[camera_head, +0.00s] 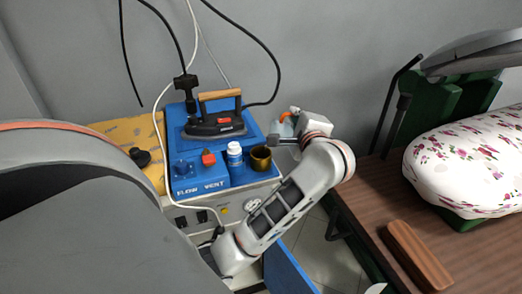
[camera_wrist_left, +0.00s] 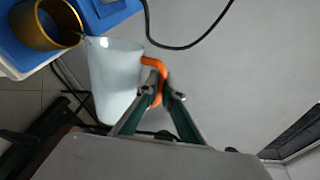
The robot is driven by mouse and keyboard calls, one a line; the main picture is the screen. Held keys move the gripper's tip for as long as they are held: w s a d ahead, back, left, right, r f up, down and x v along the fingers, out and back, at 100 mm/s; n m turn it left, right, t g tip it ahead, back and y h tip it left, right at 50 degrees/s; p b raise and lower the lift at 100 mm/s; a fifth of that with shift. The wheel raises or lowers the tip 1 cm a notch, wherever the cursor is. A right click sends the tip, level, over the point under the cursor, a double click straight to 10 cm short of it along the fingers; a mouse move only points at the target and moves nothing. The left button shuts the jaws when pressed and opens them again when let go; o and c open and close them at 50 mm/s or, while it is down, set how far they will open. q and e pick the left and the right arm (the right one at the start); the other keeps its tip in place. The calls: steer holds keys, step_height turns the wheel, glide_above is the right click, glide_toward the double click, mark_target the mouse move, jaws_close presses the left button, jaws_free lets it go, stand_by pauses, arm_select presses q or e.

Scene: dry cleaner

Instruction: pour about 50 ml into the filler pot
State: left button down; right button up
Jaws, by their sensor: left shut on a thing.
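The brass filler pot (camera_head: 261,158) stands at the right front of the blue top of the steam unit, beside a white bottle with a blue label (camera_head: 234,154). It also shows at the upper left of the left wrist view (camera_wrist_left: 38,42), with its open mouth in sight. My left gripper (camera_wrist_left: 158,98) is shut on the orange handle of a pale jug (camera_wrist_left: 115,80). The jug's spout is close to the pot's rim in that view. In the head view the jug (camera_head: 286,128) is partly hidden by my wrist, right of the pot. I cannot tell whether liquid flows.
An iron (camera_head: 215,125) with a wooden handle rests at the back of the blue top. A red knob (camera_head: 208,158) is left of the bottle. Hoses and cables hang behind. At right are a brown table (camera_head: 460,245), a wooden block (camera_head: 415,255) and a floral padded board (camera_head: 468,160).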

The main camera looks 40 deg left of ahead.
arm_select(q)
steer(key=shift+s+a+r+n+b, duration=0.3)
steer(key=shift+s+a+n+b, duration=0.1)
steer(key=shift+s+a+b, duration=0.2)
stand_by(1.1)
steer(key=shift+s+a+r+n+b, duration=0.1)
steer(key=shift+r+n+b, duration=0.1)
steer(key=shift+n+b, duration=0.25)
stand_by(0.5)
